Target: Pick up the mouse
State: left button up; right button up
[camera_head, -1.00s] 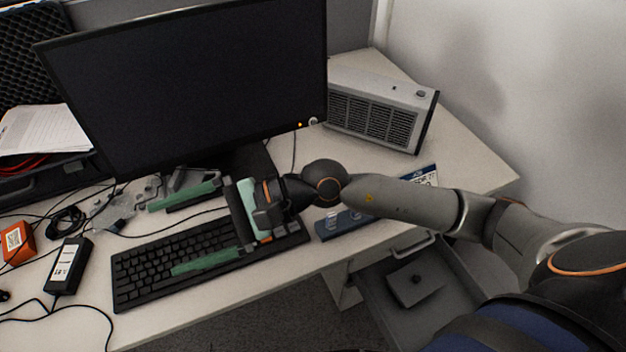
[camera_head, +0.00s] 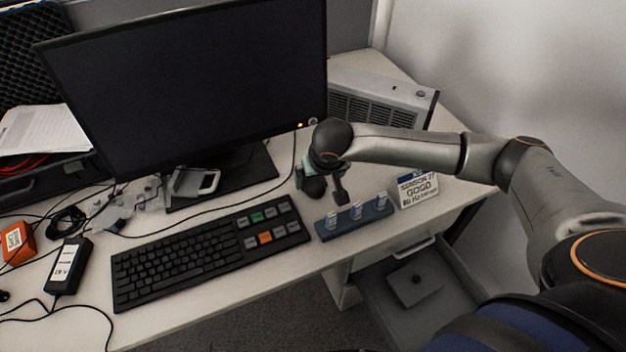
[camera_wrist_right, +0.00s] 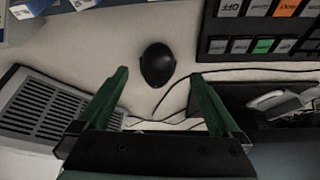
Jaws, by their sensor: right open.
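The black mouse (camera_wrist_right: 157,64) lies on the white desk in the right wrist view. It shows between the two green fingers of my right gripper (camera_wrist_right: 160,78), beyond their tips and apart from them. The right gripper is open and empty. In the head view this gripper (camera_head: 312,181) points down over the desk to the right of the keyboard, seen partly end-on, and I cannot clearly make out the mouse there. My left gripper is not in view.
The keyboard (camera_head: 190,262) lies left of the gripper, and a blue holder with small vials (camera_head: 355,222) stands close to its lower right. A monitor (camera_head: 200,80) rises behind. A vented grey box (camera_head: 375,105) and a label card (camera_head: 418,190) are at the right. Cables cross the desk.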

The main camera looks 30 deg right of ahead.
aim_at(317, 188)
jog(key=shift+x, duration=3.45)
jog(key=shift+s, duration=0.2)
jog(key=shift+c, duration=0.4)
jog(key=c, duration=1.3)
